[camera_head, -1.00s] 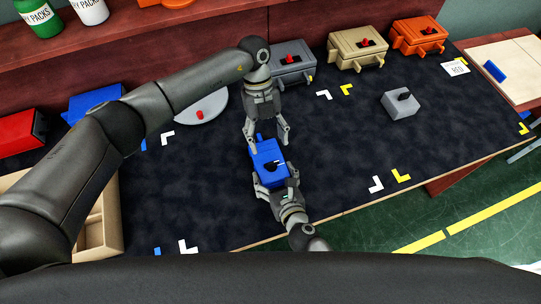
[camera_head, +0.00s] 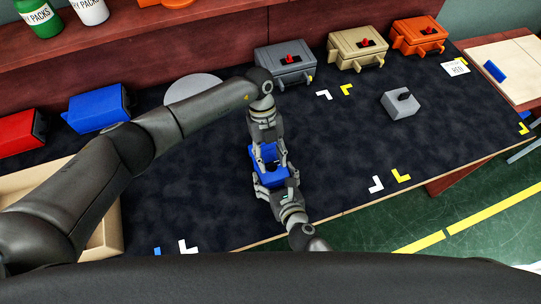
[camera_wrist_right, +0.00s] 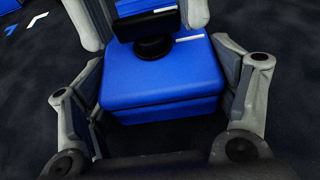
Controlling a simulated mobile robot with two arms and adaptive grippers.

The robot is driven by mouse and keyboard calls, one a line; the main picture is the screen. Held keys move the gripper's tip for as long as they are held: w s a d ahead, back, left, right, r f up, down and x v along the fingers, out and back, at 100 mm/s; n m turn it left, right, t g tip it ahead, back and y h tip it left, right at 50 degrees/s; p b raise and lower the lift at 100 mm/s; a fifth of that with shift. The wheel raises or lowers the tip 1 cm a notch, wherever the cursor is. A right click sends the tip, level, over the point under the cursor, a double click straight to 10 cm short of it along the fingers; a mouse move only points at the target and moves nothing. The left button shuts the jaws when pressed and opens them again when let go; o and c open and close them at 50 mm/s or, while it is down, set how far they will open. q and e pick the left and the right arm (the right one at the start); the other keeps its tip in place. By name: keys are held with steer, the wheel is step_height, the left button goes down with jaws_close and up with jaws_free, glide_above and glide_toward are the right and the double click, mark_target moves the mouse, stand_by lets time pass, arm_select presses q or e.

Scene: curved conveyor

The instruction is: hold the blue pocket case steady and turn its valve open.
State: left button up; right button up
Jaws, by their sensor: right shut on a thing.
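The blue pocket case (camera_head: 258,180) is near the middle of the dark table, partly hidden by both grippers. It also shows in the right wrist view (camera_wrist_right: 160,85), with a black valve (camera_wrist_right: 153,46) on its top. My right gripper (camera_head: 276,182) comes from the front edge and is shut on the case, one finger along each side. My left gripper (camera_head: 270,167) points down from behind, its fingers (camera_wrist_right: 148,18) spread on either side of the valve handle. Whether they touch the handle I cannot tell.
Grey (camera_head: 285,68), tan (camera_head: 358,52) and orange (camera_head: 418,38) cases line the back. Another blue case (camera_head: 98,107) and a red case (camera_head: 20,132) stand left. A beige tray (camera_head: 112,228) is front left.

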arm_select(q)
steer(key=c, duration=0.4)
steer(key=shift+o, duration=0.2)
steer(key=m+y, duration=0.1)
steer(key=m, duration=0.2)
steer(key=shift+d+m, duration=0.15)
steer(key=shift+m, duration=0.15)
steer(key=m+y, duration=0.1)
steer(key=m, duration=0.1)
steer(key=m+y, duration=0.1)
steer(key=m, duration=0.1)
steer(key=shift+d+m, duration=0.2)
steer(key=shift+m, duration=0.1)
steer(key=m+y, duration=0.1)
steer(key=m, duration=0.1)
steer(key=m+t+y, duration=0.1)
steer(key=m, duration=0.2)
steer(key=shift+s+d, duration=0.15)
steer(key=shift+s+m+t+y, duration=0.15)
steer(key=shift+m+t, duration=0.35)
steer(key=shift+m, duration=0.65)
steer(key=shift+m+t+y, duration=0.25)
steer(key=shift+m+t, duration=0.25)
steer(key=shift+m, duration=0.65)
